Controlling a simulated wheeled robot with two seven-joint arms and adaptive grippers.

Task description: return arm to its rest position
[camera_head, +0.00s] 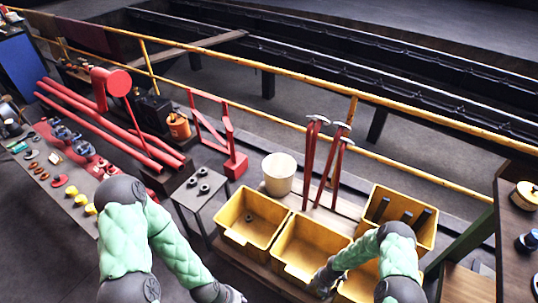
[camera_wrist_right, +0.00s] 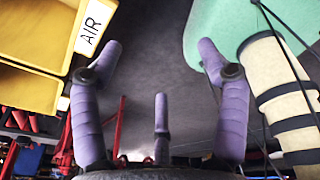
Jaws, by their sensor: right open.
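My right arm (camera_head: 365,250), in green padding, comes in from the lower right of the head view. Its gripper (camera_head: 322,282) is over the front side of the yellow bins. In the right wrist view the purple fingers of this gripper (camera_wrist_right: 158,62) are spread wide with nothing between them. My left arm (camera_head: 175,250) comes in from the lower left. Its gripper (camera_head: 232,294) is near the bottom edge, partly cut off, and its fingers cannot be made out. No marked rest position shows in the frames.
Yellow bins, one at left (camera_head: 232,232), one in the middle (camera_head: 283,262) and one with dark bars (camera_head: 428,235), stand before me. A bin with an AIR label (camera_wrist_right: 92,30) is close left of the right fingers. A small grey table (camera_head: 190,200) and a white bucket (camera_head: 279,170) stand behind.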

